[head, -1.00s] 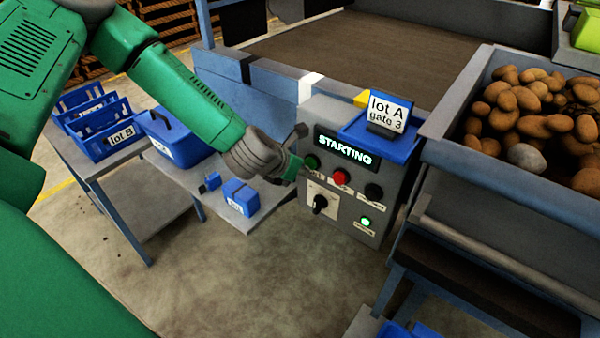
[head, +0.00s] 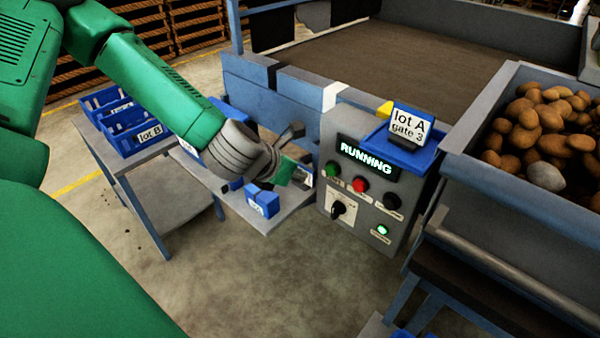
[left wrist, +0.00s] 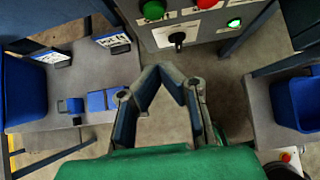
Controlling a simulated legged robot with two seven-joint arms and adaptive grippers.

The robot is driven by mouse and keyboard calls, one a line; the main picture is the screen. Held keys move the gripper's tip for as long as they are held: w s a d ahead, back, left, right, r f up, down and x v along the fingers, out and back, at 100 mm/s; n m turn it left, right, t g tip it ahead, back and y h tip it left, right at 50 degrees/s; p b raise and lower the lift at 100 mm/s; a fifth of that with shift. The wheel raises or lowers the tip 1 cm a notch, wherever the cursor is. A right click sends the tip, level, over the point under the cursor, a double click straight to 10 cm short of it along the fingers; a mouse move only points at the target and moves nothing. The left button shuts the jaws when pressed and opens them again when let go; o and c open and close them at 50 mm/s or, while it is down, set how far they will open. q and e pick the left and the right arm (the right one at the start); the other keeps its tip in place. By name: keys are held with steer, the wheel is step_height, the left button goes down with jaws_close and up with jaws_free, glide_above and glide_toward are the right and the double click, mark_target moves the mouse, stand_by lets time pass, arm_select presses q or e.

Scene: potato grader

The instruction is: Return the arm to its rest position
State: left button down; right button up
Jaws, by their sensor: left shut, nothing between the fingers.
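My left arm comes in from the left in the head view, and its gripper (head: 292,174) is just left of the grey control panel (head: 352,225), apart from it. The gripper is shut with nothing in it; its fingertips (left wrist: 172,70) meet in the left wrist view, over bare floor. The panel display (head: 366,157) reads RUNNING. Below it are a green button (head: 333,168), a red button (head: 360,185), a black button (head: 392,201), a black rotary knob (head: 338,209) and a lit green lamp (head: 382,230). My right gripper is not in view.
A low shelf (head: 290,212) with blue boxes (head: 262,202) stands below and behind the gripper. Blue lot B crates (head: 140,128) sit on a table at left. A potato hopper (head: 520,190) is at right, and a blue lot A tray (head: 403,152) tops the panel.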

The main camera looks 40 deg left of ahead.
arm_select(q)
steer(key=shift+a, duration=0.2)
steer(key=s+d+f+m+g, duration=0.25)
steer(key=s+f+m, duration=0.35)
steer(key=m, duration=0.3)
steer(key=s+d+f+m+g, duration=0.2)
steer(key=s+d+f+m, duration=0.1)
steer(key=s+f+m, duration=0.5)
steer(key=s+a+f+m+g, duration=0.1)
steer(key=s+f+m+g, duration=0.2)
steer(key=s+m, duration=0.8)
steer(key=f+m, duration=0.2)
steer(key=m, duration=0.5)
steer(key=shift+m+g+y, duration=0.3)
steer(key=shift+g+y, duration=0.05)
steer(key=shift+y, duration=0.05)
steer(key=shift+w, duration=0.1)
stand_by(1.6)
